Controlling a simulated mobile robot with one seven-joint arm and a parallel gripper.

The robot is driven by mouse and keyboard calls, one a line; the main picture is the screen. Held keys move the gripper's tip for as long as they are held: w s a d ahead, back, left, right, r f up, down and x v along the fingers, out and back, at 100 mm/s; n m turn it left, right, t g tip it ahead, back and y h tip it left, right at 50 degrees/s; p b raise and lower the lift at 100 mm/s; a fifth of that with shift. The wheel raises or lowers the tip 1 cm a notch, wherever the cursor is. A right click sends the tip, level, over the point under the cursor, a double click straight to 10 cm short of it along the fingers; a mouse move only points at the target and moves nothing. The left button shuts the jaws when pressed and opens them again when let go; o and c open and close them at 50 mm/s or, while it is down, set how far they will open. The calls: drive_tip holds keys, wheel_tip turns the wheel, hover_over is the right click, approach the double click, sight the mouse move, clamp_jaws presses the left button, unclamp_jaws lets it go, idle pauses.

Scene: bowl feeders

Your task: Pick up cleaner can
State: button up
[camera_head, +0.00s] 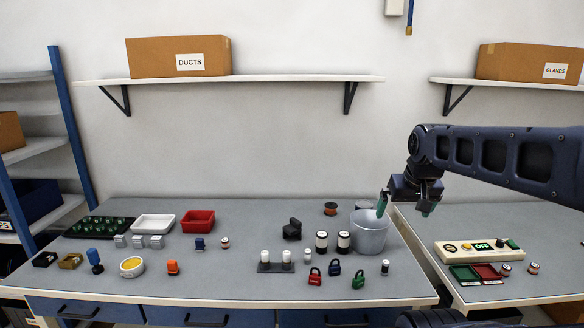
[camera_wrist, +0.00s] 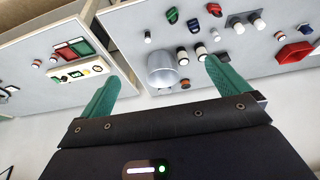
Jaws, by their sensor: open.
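Two dark cans with white bands and tops, one on the left (camera_head: 321,242) and one on the right (camera_head: 343,242), stand upright side by side on the table, left of a grey bucket (camera_head: 370,236). I cannot read their labels, so I cannot tell which is the cleaner can. In the wrist view the same pair, (camera_wrist: 182,56) and (camera_wrist: 201,52), stands beside the bucket (camera_wrist: 162,70), the second partly near a fingertip. My gripper (camera_head: 407,207) is open and empty, raised above the table at the bucket's right. Its green fingers spread wide in the wrist view (camera_wrist: 170,76).
Red (camera_head: 315,278), blue (camera_head: 334,268) and green (camera_head: 358,281) padlocks lie in front of the cans. A black block (camera_head: 292,230) is left of the cans. A control panel (camera_head: 478,251) sits on the right table.

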drive_tip(key=shift+w, duration=0.1)
drive_tip(key=shift+c, duration=0.2)
idle(0.4)
drive_tip(key=m+g+h, duration=0.1)
drive_tip(key=m+h, duration=0.2)
drive_tip(key=m, duration=0.5)
hover_over(362, 207)
wheel_tip(362, 207, down, 20)
drive_tip(key=shift+a+f, duration=0.1)
drive_tip(key=shift+f, duration=0.15)
drive_tip(key=x, duration=1)
drive_tip(key=shift+a+f, duration=0.2)
drive_tip(key=shift+f, duration=0.15)
drive_tip(key=shift+c, duration=0.2)
